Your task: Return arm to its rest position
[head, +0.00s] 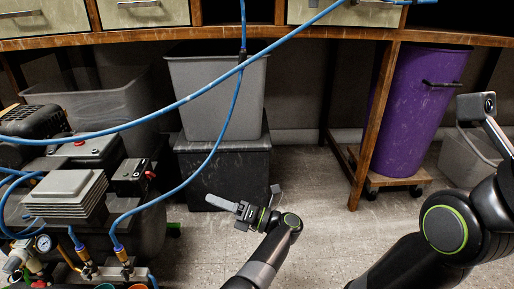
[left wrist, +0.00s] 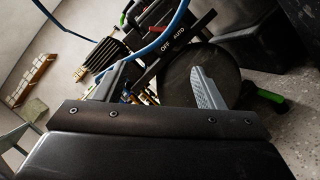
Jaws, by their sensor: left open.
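My left gripper (head: 242,195) is low in the middle of the head view, above the concrete floor, with its grey fingers spread apart. In the left wrist view the same gripper (left wrist: 158,80) shows its two fingers wide apart with nothing held between them. Beyond them are parts of the compressor and its blue hose. Part of my other arm (head: 445,228), black with a green ring, fills the right side of the head view.
A compressor (head: 75,195) with blue hoses (head: 215,140) stands at left. A grey bin (head: 218,98) sits on a black box (head: 225,172) under a workbench (head: 270,33). A purple bin (head: 415,110) on a wheeled board is at right. The middle floor (head: 315,185) is clear.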

